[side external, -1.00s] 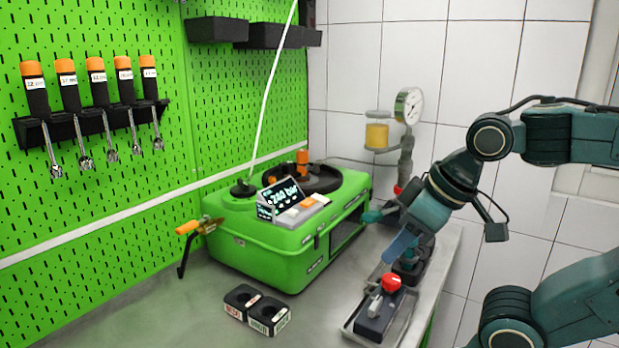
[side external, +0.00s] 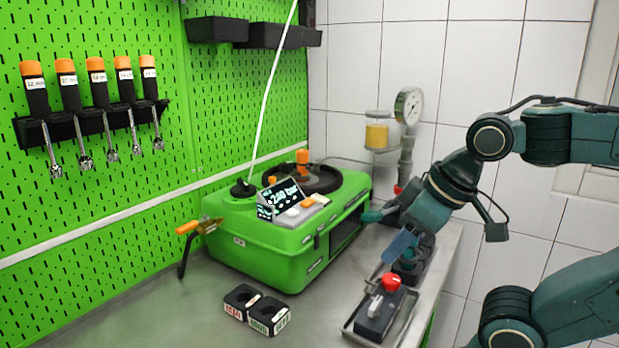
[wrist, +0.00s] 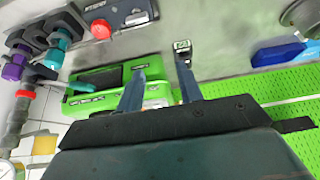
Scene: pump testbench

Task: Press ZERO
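The green testbench unit (side external: 290,245) stands on the bench with a tilted black display (side external: 281,196) on top. Beside the display is a small panel with white and orange buttons (side external: 308,202); their labels are too small to read, so I cannot tell which is ZERO. My gripper (side external: 392,252) is right of the unit, apart from the buttons, with its blue fingers pointing down over the bench. In the wrist view, the two fingers of my gripper (wrist: 160,65) are spread with nothing held between them. The green unit shows there behind the left finger (wrist: 95,92); the button panel cannot be made out.
A red-knobbed device (side external: 391,283) stands in a metal tray just below my fingers. Two black ring holders (side external: 256,308) lie in front of the unit. A teal handle (side external: 374,216) projects from its right side. A gauge (side external: 408,106) rises at the back.

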